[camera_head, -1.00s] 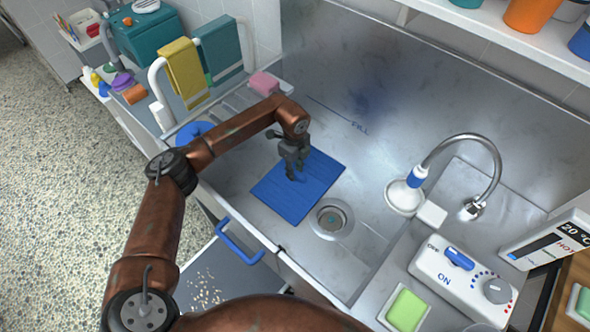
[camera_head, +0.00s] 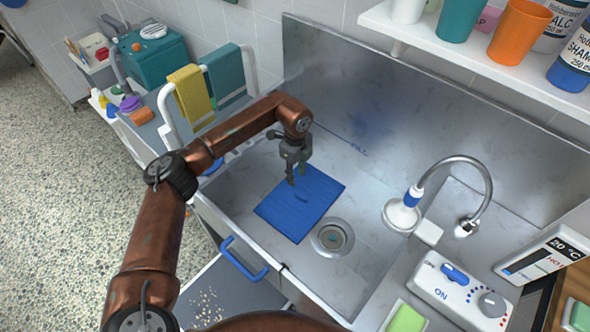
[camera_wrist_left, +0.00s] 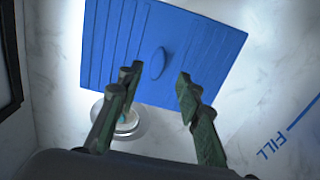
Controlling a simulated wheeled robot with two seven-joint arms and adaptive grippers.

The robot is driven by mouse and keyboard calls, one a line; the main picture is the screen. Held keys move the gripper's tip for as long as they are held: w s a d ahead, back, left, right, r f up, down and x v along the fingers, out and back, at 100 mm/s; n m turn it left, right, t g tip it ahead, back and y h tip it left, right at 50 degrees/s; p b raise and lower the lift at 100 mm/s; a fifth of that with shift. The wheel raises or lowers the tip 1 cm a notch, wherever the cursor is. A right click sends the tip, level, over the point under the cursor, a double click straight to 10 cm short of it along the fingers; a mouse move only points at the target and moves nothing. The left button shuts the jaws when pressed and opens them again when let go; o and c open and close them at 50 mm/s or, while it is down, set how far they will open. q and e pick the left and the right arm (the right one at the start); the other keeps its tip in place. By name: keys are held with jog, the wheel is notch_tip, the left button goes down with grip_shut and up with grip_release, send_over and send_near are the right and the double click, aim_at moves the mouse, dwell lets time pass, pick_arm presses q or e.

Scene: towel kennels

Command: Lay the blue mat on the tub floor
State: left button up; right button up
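The blue mat (camera_head: 318,190) lies flat on the metal tub floor (camera_head: 262,176), beside the round drain (camera_head: 332,238). In the left wrist view the mat (camera_wrist_left: 205,70) shows ribs and an oval raised grip near its middle. My left gripper (camera_head: 295,178) is above the mat, pointing down. In the left wrist view its fingers (camera_wrist_left: 155,95) are spread apart with nothing between them, and the oval grip lies beyond the fingertips. My right gripper is not in view.
The chrome tap with its shower head (camera_head: 402,212) stands right of the drain. A control box (camera_head: 462,285) is at the lower right. A rail with yellow (camera_head: 192,95) and teal towels stands at the left. A shelf of bottles and cups overhangs the upper right.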

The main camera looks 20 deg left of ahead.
pick_arm(q)
jog(key=shift+r, duration=1.15)
dwell(0.5)
